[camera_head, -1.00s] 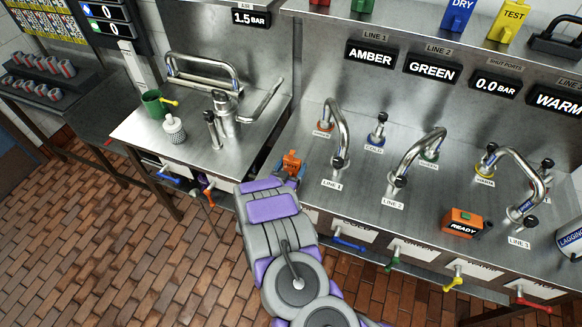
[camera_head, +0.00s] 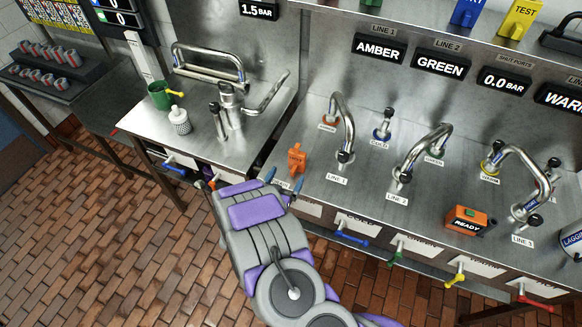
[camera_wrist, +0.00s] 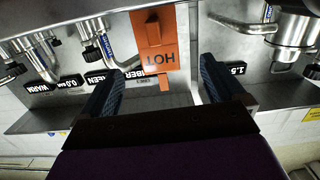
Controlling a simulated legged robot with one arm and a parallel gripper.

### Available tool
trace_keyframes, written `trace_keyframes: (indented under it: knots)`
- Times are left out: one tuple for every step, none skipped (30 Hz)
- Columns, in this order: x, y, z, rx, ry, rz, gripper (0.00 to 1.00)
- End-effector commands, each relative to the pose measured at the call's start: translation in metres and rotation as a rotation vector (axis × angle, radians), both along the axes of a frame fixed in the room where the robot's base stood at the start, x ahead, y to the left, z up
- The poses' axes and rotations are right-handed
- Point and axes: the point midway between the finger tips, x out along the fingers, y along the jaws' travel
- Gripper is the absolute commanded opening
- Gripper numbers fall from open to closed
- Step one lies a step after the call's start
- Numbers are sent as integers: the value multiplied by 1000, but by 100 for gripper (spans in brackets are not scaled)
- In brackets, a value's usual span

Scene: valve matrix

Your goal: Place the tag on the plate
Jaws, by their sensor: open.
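An orange tag (camera_head: 297,158) stands upright at the front left of the right-hand steel bench, left of the LINE 1 label. In the wrist view the tag (camera_wrist: 158,45) reads HOT and lies beyond my fingertips, roughly between their lines. My gripper (camera_head: 284,180) is open and empty at the bench's front edge, with its two blue fingers spread and a gap between them and the tag. I cannot single out the plate; a small white label lies by the front edge near my fingers, partly hidden.
The LINE 1 spout (camera_head: 345,130) curves over the bench right of the tag. An orange READY box (camera_head: 466,220) sits farther right. A green cup (camera_head: 160,96) and white bottle (camera_head: 180,121) stand on the left bench. Coloured handles, including a blue one (camera_head: 351,237), stick out below the front edge.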

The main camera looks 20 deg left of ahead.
Motion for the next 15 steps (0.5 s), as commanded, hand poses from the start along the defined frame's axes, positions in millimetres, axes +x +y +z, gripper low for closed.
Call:
trace_keyframes:
  knots:
    - [-8, 2, 1, 1, 1, 2, 96]
    - [-12, 2, 1, 1, 1, 2, 96]
    - [-17, 3, 1, 2, 1, 2, 96]
    - [-20, 3, 2, 2, 1, 1, 96]
    - [-22, 3, 2, 2, 0, 0, 96]
    - [-25, 3, 2, 2, 0, 0, 96]
    - [-27, 3, 3, 2, 0, 0, 96]
    - [-28, 3, 3, 2, 0, 0, 96]
    - [-30, 3, 3, 3, -1, 0, 96]
    - [-30, 3, 3, 3, -1, 0, 96]
    - [-31, 3, 3, 3, -1, 0, 96]
    - [-31, 3, 3, 3, -1, 0, 96]
    - [-31, 3, 3, 3, -1, 0, 96]
    - [-31, 2, 3, 3, -1, 0, 96]
    - [-31, 2, 3, 3, -1, 0, 96]
